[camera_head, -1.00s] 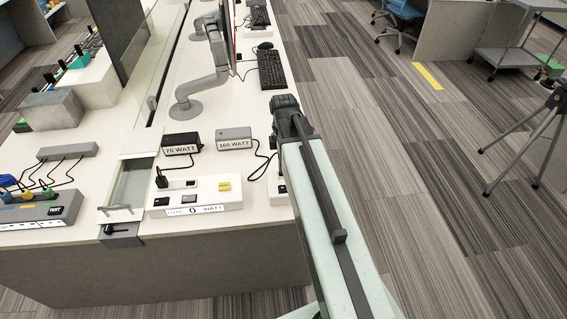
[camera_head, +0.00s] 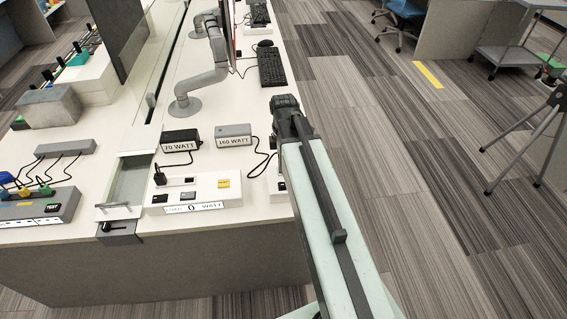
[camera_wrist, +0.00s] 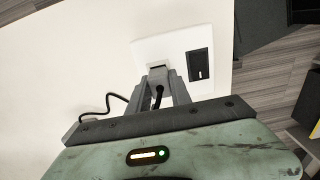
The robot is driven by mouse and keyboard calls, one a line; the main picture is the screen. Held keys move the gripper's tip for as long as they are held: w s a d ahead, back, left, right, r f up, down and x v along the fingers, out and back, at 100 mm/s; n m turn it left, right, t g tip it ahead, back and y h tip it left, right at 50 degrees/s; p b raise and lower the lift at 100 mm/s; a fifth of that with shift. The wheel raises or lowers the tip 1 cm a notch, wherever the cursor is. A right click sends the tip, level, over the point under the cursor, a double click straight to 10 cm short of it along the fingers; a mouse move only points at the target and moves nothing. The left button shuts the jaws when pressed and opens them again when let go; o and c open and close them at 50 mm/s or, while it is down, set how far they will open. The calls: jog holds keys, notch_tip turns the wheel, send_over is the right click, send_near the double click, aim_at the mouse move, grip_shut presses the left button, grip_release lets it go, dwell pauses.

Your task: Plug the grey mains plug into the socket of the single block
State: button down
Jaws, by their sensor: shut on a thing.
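In the wrist view, my gripper (camera_wrist: 161,92) is shut on the grey mains plug (camera_wrist: 157,79), with its dark cable trailing left over the white table. The plug's front end overlaps the white single block (camera_wrist: 178,45) at a small recess. I cannot tell whether it has entered the socket, which the plug largely hides. A black switch-like insert (camera_wrist: 200,64) shows on the block, right of the plug. In the head view, my arm covers most of the single block (camera_head: 280,197), and the plug is hidden.
Left of the single block, a white strip (camera_head: 215,184) carries a black plug and a watt display. Behind it stand the 70 watt box (camera_head: 180,142) and the 160 watt box (camera_head: 233,136). The table's right edge is close to the block.

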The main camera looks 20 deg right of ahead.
jog(key=shift+f, duration=0.2)
jog(key=c, duration=1.1)
grip_release()
jog(key=shift+r, duration=0.1)
notch_tip(320, 180, up, 8)
jog(key=p, duration=0.7)
jog(key=shift+p, duration=0.4)
jog(key=shift+f, duration=0.2)
